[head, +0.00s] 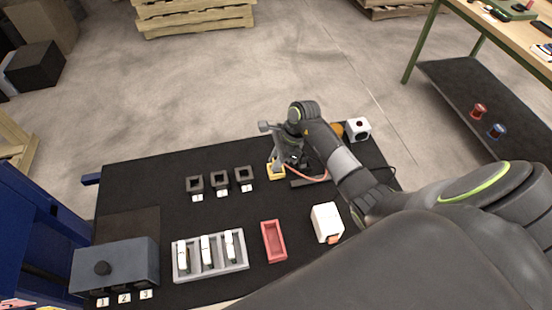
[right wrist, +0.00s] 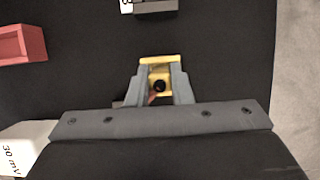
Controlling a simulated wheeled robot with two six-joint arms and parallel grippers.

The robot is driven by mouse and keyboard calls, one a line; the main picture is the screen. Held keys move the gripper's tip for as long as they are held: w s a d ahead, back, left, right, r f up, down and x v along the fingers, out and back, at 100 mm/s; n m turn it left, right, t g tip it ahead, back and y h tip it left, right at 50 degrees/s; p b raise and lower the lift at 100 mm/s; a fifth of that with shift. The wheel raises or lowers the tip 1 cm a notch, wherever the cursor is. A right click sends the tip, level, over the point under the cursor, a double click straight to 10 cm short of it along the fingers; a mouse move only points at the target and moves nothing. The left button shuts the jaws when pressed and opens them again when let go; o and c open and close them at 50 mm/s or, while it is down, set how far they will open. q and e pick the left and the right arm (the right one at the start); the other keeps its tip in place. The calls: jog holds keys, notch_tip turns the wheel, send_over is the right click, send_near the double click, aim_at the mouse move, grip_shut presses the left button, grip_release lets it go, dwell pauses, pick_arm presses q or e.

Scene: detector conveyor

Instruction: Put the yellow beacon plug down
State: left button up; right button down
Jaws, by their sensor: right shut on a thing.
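The yellow beacon plug (head: 276,172) is at the far side of the black table, under my right gripper (head: 279,163). In the right wrist view the yellow piece (right wrist: 172,61) has a dark round spot and sits between the two grey fingers of my right gripper (right wrist: 160,82), which are shut on it. I cannot tell whether its underside touches the table. Three dark square holders (head: 220,182) with number labels stand in a row to its left. My left gripper is not in view.
A grey slotted tray (head: 243,265) holds white pieces. A red tray (head: 265,226) and a white box (head: 325,213) stand to its right. A blue-grey box (head: 135,252) with a black knob is at left. A white cube (head: 363,125) stands behind my arm. Bare black surface lies between holders and trays.

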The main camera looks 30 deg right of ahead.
jog(key=shift+f, duration=0.15)
jog(key=c, duration=1.3)
grip_release()
